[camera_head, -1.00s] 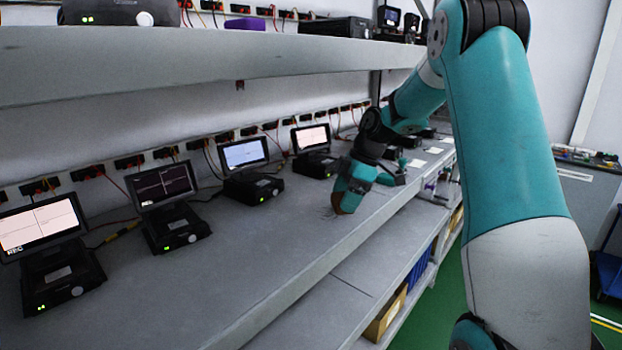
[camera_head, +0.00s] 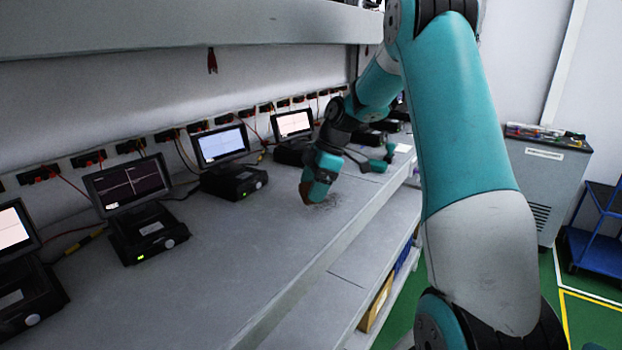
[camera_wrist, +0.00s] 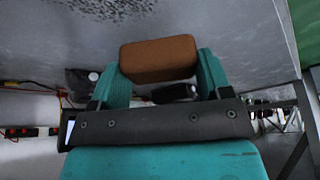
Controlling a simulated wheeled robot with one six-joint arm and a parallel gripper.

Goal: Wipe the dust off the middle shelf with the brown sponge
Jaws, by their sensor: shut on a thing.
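The brown sponge (camera_wrist: 158,59) is held between the two teal fingers of my gripper (camera_wrist: 157,72) in the wrist view. In the head view my gripper (camera_head: 316,183) is low over the middle shelf (camera_head: 240,260), with a small part of the sponge (camera_head: 305,193) showing at its lower end. I cannot tell whether the sponge touches the shelf. A dark speckled dust patch (camera_head: 338,200) lies on the shelf just right of the sponge. The dust (camera_wrist: 110,10) also shows at the top of the wrist view, apart from the sponge.
Several monitor units stand along the back of the shelf, such as one with a dark screen (camera_head: 130,186) and one with a blue-white screen (camera_head: 222,146). An upper shelf (camera_head: 190,30) hangs above. The shelf's front strip is clear. A grey cabinet (camera_head: 540,190) and blue cart (camera_head: 595,245) stand right.

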